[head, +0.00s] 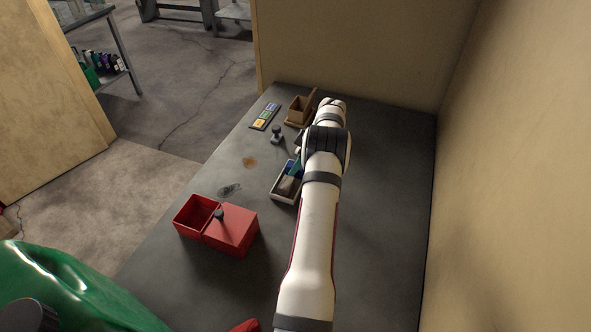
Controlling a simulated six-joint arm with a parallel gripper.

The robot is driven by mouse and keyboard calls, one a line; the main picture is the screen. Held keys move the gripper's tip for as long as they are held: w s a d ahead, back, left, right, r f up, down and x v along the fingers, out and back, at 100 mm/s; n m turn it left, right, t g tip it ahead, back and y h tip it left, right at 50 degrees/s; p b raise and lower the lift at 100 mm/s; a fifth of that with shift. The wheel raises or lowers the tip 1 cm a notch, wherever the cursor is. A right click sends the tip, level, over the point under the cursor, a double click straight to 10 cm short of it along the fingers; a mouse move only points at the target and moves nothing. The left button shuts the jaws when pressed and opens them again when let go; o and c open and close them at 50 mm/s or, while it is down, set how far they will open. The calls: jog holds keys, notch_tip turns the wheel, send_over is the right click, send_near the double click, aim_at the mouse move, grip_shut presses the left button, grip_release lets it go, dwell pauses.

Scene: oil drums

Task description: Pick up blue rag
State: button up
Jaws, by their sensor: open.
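A blue piece of cloth (290,165), which looks like the blue rag, lies in the back part of a small pale-rimmed tray (275,194) near the middle of the bench. A greyish-beige item lies in front of it in the same tray. My arm covers the right side of the tray and part of the rag. My gripper (299,141) is just behind and above the tray, open, with only a small edge showing left of my wrist. Its fingertips are hidden, and I cannot tell how far they are from the rag.
Red open box (190,222) and red lidded box (235,232) stand at front left. Behind the tray are a small dark knobbed object (277,135), a wooden box (298,110) and a colored-card strip (265,117). A wall bounds the right; bench between arm and wall is clear.

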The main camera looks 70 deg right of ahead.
aim_at(292, 164)
jog(key=shift+x, duration=0.85)
grip_shut()
jog(key=shift+r, duration=0.1)
jog(key=r, duration=0.4)
jog(key=shift+s+r, duration=0.2)
jog(key=s+a+r, duration=0.2)
jog(key=s+r, duration=0.4)
jog(key=s, duration=0.5)
jog(key=shift+r, duration=0.25)
jog(key=shift+c, duration=2.4)
grip_release()
grip_shut()
